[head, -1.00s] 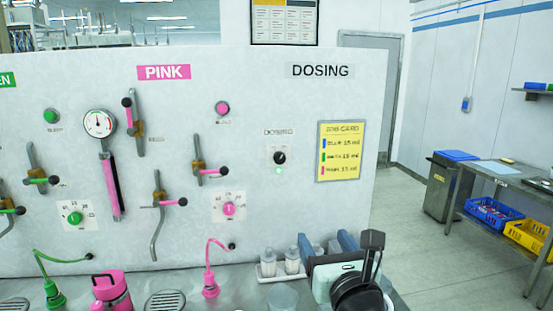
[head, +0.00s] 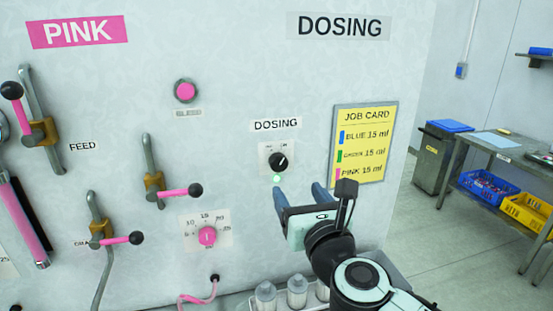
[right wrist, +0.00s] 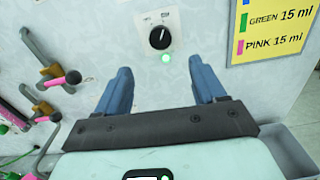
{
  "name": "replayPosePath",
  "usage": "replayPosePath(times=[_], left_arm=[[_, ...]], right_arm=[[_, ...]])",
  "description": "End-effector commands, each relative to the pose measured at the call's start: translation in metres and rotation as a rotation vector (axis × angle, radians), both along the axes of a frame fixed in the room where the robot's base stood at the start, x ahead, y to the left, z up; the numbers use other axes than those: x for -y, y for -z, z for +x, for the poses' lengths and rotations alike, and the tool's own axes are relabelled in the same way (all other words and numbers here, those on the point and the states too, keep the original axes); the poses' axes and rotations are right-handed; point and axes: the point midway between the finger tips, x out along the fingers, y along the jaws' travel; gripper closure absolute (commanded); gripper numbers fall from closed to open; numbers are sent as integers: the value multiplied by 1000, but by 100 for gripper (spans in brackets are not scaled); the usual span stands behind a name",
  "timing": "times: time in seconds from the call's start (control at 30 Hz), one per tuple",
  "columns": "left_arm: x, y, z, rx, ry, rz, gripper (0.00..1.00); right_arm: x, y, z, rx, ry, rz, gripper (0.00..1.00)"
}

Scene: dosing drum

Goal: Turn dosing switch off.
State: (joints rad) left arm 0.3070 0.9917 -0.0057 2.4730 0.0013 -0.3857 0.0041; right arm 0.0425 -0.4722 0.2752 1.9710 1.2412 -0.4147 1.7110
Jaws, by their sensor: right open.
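The dosing switch (head: 278,162) is a black round knob on a white plate under the DOSING label. A green lamp (head: 277,180) glows just below it. The knob also shows in the right wrist view (right wrist: 160,38), with its white mark tilted towards the upper right. My right gripper (head: 299,192) is open and empty, with blue fingers pointing at the panel. In the right wrist view the gripper (right wrist: 160,82) has its fingers spread, below and either side of the knob, not touching it. My left gripper is not in view.
A yellow job card (head: 363,143) hangs to the right of the switch. A pink dial (head: 207,236) and pink-handled levers (head: 180,191) stick out on the left. The panel around the switch is clear.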

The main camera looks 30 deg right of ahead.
Motion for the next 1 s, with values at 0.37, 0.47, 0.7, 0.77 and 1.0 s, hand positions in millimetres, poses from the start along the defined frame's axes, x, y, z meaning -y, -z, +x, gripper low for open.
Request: replayPosePath(times=[0.37, 0.47, 0.7, 0.77, 1.0], left_arm=[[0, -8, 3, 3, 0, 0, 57], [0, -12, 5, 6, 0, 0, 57], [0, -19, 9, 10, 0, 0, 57], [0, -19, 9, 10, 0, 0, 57], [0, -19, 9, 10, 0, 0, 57]], right_arm=[[17, 1, 71, -4, 1, 1, 30], [22, 0, 90, -2, 0, 0, 30], [29, 0, 119, -1, 1, 0, 30], [30, 0, 122, 0, 1, 0, 30], [30, 1, 125, 0, 1, -1, 30]])
